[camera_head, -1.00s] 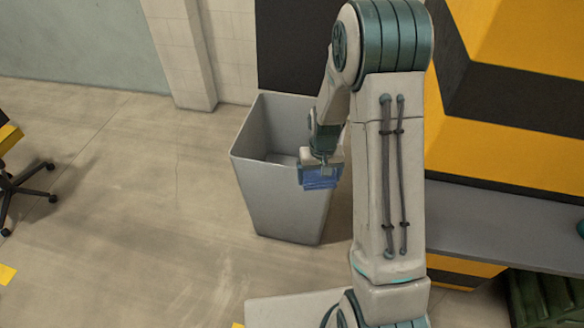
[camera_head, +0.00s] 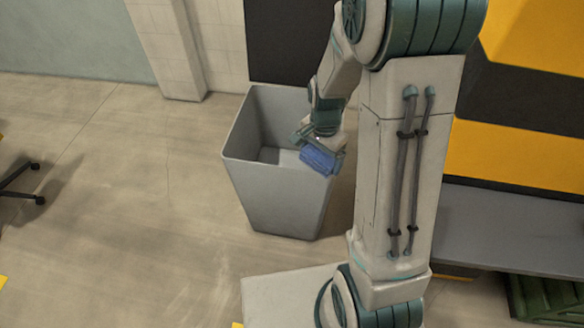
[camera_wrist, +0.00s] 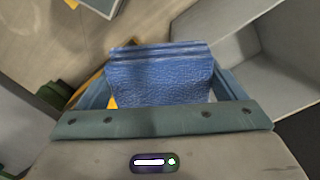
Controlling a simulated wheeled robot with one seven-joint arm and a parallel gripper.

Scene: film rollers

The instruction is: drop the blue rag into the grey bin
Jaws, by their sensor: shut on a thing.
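The blue rag (camera_head: 318,161) is folded and held in my gripper (camera_head: 322,150), which is shut on it. In the head view the rag is at the right front part of the grey bin (camera_head: 275,200), overlapping its rim in the picture. I cannot tell its exact height above the rim. In the wrist view the blue rag (camera_wrist: 160,78) sits between the fingers of my gripper (camera_wrist: 160,85), and the grey bin (camera_wrist: 285,45) with its open inside shows at the right. The part of the bin behind my arm is hidden.
A grey bench (camera_head: 510,230) stands at the right, with a green crate (camera_head: 545,298) low beneath it. A yellow and black striped panel (camera_head: 530,90) is behind it. A wheeled chair base (camera_head: 25,185) is at the far left. The floor left of the bin is clear.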

